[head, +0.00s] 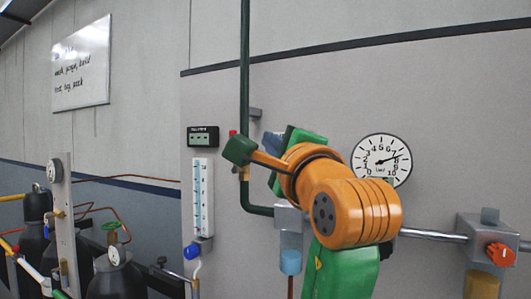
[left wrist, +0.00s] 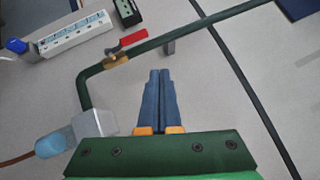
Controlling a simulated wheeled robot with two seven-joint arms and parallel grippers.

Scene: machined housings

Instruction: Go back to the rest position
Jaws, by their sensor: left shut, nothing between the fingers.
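My left gripper (head: 271,144) is in front of the grey panel, with its blue fingers partly hidden by my orange and green wrist. In the left wrist view its two blue fingers (left wrist: 160,76) lie side by side, shut and empty. They point toward the bare panel, below the green pipe (left wrist: 205,25). A brass valve with a red lever (left wrist: 134,39) sits on that pipe, apart from the fingers in the picture. My right gripper is in neither view.
The green pipe (head: 245,70) runs down the panel near my wrist. A round dial gauge (head: 381,160), a white flow tube (head: 203,195) and a red-orange knob (head: 501,255) are around it. Dark cylinders (head: 117,275) stand at the left. The upper panel is clear.

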